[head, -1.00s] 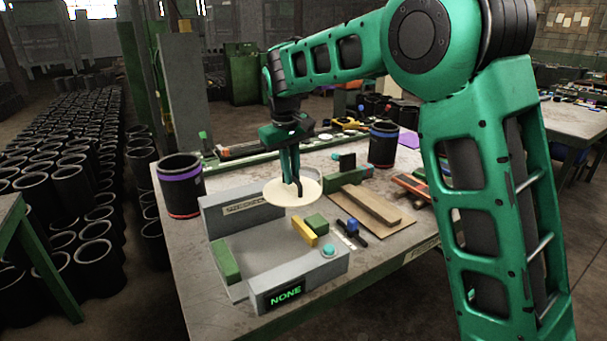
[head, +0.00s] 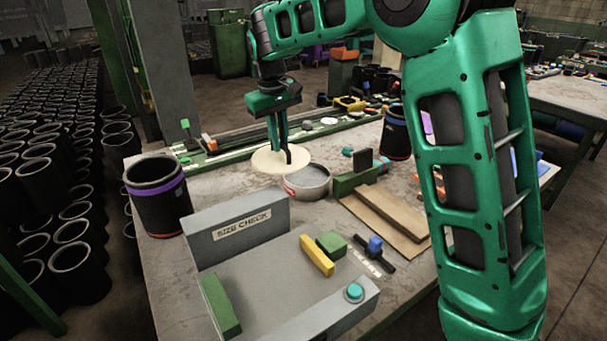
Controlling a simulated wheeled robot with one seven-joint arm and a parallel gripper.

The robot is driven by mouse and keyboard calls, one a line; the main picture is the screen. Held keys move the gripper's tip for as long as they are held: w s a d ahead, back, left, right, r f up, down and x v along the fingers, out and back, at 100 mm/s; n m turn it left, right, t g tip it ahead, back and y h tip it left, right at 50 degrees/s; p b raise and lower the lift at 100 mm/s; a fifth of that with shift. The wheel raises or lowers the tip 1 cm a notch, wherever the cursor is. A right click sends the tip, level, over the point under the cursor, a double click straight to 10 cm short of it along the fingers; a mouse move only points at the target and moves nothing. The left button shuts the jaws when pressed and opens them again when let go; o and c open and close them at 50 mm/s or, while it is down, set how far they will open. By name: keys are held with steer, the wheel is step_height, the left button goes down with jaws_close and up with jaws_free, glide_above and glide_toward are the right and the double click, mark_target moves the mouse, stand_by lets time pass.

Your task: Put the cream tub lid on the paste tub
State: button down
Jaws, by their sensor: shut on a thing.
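The cream tub lid (head: 262,163) is a flat pale disc in the head view. My gripper (head: 283,157) is shut on it from above and holds it roughly level. The paste tub (head: 308,183) is a short, round grey tub with a reddish mark on its side. It stands on the workbench just right of and nearer than the lid. The lid's right edge overlaps or borders the tub's left rim in the picture; I cannot tell whether they touch.
A grey size-check fixture (head: 208,244) stands in front with green and yellow blocks. A black sleeve with a purple band (head: 157,190) is at the left. A green block stand (head: 357,180) and wooden boards (head: 388,212) lie right of the tub. Another black sleeve (head: 397,133) stands behind.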

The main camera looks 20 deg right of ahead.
steer(key=shift+w+d, duration=0.1)
stand_by(0.3)
glide_above(306, 178)
step_height(306, 178, down, 7)
steer(key=shift+d+f, duration=0.1)
steer(key=shift+f, duration=1.95)
steer(key=c, duration=1.8)
jaws_free()
steer(key=shift+f, duration=0.1)
